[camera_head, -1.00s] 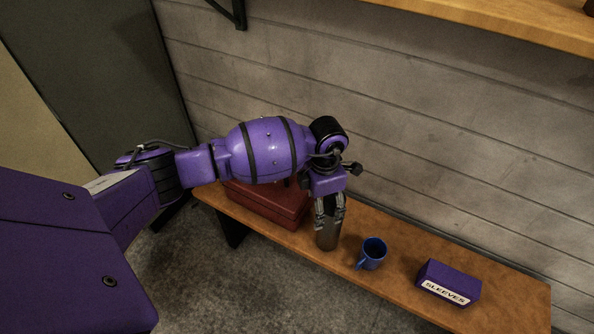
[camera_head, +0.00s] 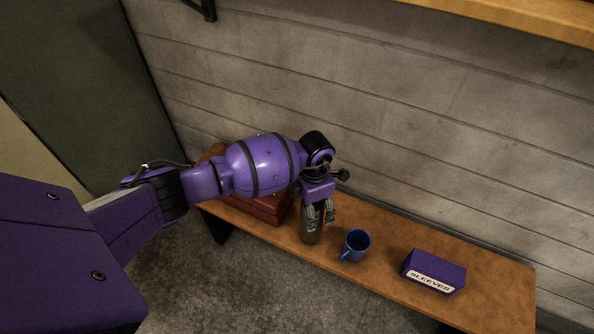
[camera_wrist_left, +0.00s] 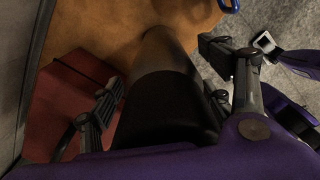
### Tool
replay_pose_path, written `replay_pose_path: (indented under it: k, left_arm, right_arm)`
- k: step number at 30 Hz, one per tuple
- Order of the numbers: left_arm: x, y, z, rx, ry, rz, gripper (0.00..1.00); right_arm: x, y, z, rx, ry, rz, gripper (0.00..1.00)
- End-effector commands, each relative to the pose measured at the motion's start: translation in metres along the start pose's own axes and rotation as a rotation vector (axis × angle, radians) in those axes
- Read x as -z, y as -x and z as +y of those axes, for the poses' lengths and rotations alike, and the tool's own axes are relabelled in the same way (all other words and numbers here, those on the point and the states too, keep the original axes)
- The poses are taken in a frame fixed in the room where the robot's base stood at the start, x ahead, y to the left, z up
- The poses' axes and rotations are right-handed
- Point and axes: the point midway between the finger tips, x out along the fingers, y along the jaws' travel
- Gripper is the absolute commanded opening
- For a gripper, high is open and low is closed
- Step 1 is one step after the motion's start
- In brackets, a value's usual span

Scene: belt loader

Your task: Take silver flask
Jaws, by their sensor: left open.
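The silver flask (camera_head: 311,228) stands upright on the wooden bench, with its upper part hidden by my left gripper in the head view. My left gripper (camera_head: 318,212) points down over the flask's top, with its fingers around the upper part. In the left wrist view the flask (camera_wrist_left: 165,95) shows a dark top and a greyer lower body, between the spread fingers of my left gripper (camera_wrist_left: 160,100). The fingers are open; I cannot tell whether either touches the flask. My right gripper is not in view.
On the bench (camera_head: 390,275), a dark red box (camera_head: 262,208) lies left of the flask. A blue mug (camera_head: 355,246) stands close on its right, and a purple box marked SLEEVES (camera_head: 434,271) farther right. A block wall (camera_head: 420,130) is behind, a shelf (camera_head: 520,18) above.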

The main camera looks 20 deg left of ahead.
Motion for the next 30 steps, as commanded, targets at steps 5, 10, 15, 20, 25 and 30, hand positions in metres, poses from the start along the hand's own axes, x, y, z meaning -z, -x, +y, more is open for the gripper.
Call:
replay_pose_path:
  k: [5,10,15,20,25,30]
  left_arm:
    - [-0.003,0.002,0.001,-0.002,-0.002,-0.005,0.73]
    - [-0.003,0.003,0.001,-0.002,-0.002,-0.005,0.53]
    - [-0.003,0.003,0.001,-0.002,-0.001,-0.005,0.31]
    - [-0.003,0.003,0.001,-0.003,-0.001,-0.004,0.1]
    - [-0.004,0.004,0.002,-0.003,-0.001,-0.006,0.0]
    - [-0.004,0.004,0.002,-0.003,-0.001,-0.006,0.0]
  right_arm:
    - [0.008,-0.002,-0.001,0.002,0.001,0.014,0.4]
    - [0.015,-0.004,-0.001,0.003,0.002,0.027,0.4]
    - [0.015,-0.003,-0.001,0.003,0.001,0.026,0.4]
    - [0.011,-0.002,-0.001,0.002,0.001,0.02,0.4]
    - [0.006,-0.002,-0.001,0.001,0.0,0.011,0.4]
    - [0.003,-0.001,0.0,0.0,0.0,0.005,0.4]
